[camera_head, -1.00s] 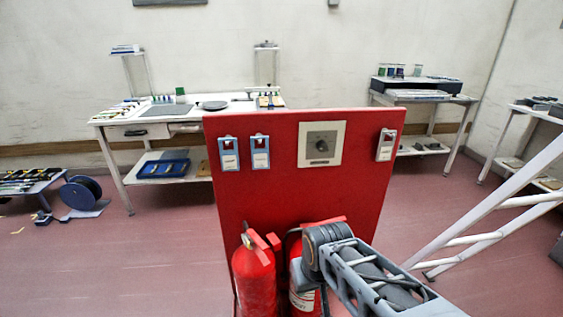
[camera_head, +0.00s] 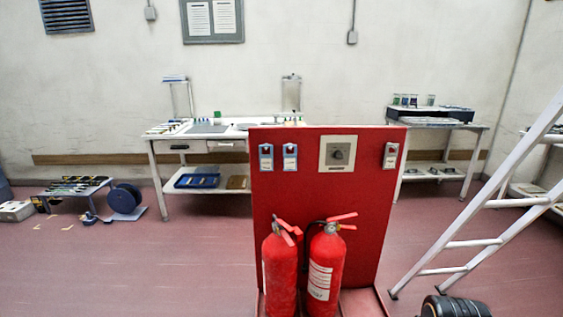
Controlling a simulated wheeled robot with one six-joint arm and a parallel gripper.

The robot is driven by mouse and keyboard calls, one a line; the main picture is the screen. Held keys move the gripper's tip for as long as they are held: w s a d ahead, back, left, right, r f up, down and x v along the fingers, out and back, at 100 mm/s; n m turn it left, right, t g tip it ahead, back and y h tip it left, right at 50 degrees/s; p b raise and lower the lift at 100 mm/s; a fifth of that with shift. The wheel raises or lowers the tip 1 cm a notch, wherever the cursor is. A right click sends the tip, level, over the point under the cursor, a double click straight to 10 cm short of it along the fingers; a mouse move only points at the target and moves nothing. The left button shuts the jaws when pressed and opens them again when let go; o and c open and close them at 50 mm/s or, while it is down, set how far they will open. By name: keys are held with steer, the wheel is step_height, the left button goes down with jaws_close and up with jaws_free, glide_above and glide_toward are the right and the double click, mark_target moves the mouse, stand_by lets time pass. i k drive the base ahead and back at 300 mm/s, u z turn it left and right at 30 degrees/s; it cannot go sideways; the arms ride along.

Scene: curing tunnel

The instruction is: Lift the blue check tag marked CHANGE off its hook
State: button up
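Two blue-edged tags hang side by side at the upper left of a red panel (camera_head: 320,200), the left one (camera_head: 266,164) and the right one (camera_head: 290,164). Each has a pale label, and the print is too small to read, so I cannot tell which is marked CHANGE. A grey-white tag (camera_head: 390,160) hangs at the panel's upper right. The hooks are too small to make out.
A pale box with a dark knob (camera_head: 339,153) sits between the tags. Two red extinguishers (camera_head: 281,270) stand before the panel. A white ladder (camera_head: 490,195) leans at right. A workbench (camera_head: 160,140) stands behind, and a cable reel (camera_head: 124,198) at left. The floor at front left is clear.

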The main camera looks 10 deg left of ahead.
mark_target(290, 160)
steer(key=u, duration=0.6)
steer(key=i, duration=0.65)
steer(key=u, duration=0.6)
